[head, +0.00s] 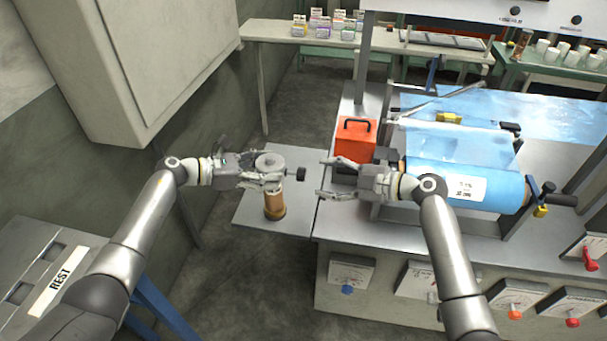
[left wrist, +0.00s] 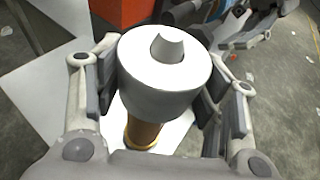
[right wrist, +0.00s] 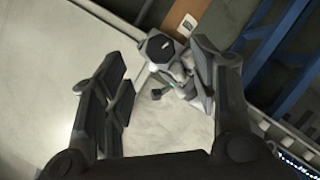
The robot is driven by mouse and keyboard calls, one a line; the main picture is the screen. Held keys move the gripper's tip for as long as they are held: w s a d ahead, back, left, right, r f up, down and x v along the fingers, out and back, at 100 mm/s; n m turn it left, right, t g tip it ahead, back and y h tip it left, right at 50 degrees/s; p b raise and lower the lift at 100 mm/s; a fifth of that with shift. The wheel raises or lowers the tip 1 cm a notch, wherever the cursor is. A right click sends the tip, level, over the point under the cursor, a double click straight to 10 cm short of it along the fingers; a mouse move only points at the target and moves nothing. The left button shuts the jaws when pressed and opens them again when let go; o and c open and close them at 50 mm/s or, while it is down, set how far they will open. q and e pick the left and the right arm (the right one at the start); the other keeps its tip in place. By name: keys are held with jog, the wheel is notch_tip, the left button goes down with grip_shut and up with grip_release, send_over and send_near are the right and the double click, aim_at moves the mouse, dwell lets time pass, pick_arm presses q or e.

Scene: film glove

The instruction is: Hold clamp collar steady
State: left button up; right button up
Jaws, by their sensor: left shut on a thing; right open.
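The clamp collar (head: 269,161) is a thick pale-grey ring around a central stub, above an amber post (head: 274,203) on a small side table. My left gripper (head: 276,174) is shut on the collar. In the left wrist view the collar (left wrist: 165,85) sits upright between the two fingers, with the amber post (left wrist: 142,133) below it. A black knob (head: 301,174) sticks out to the collar's right. My right gripper (head: 323,177) is open and empty, right of the knob and apart from it. Its spread fingers also show in the right wrist view (right wrist: 160,95).
An orange box (head: 352,143) with a black handle stands behind my right gripper. A blue film roll (head: 465,187) lies on the bench at right. The side table (head: 245,213) has bare room around the post. A grey cabinet (head: 130,60) hangs at upper left.

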aim_at(305, 176)
jog(key=x, duration=0.7)
jog(key=shift+w+a+f, duration=0.1)
jog(key=shift+w+a, duration=0.05)
jog(key=shift+a, duration=0.1)
jog(key=shift+c, duration=0.2)
jog(key=c, duration=1)
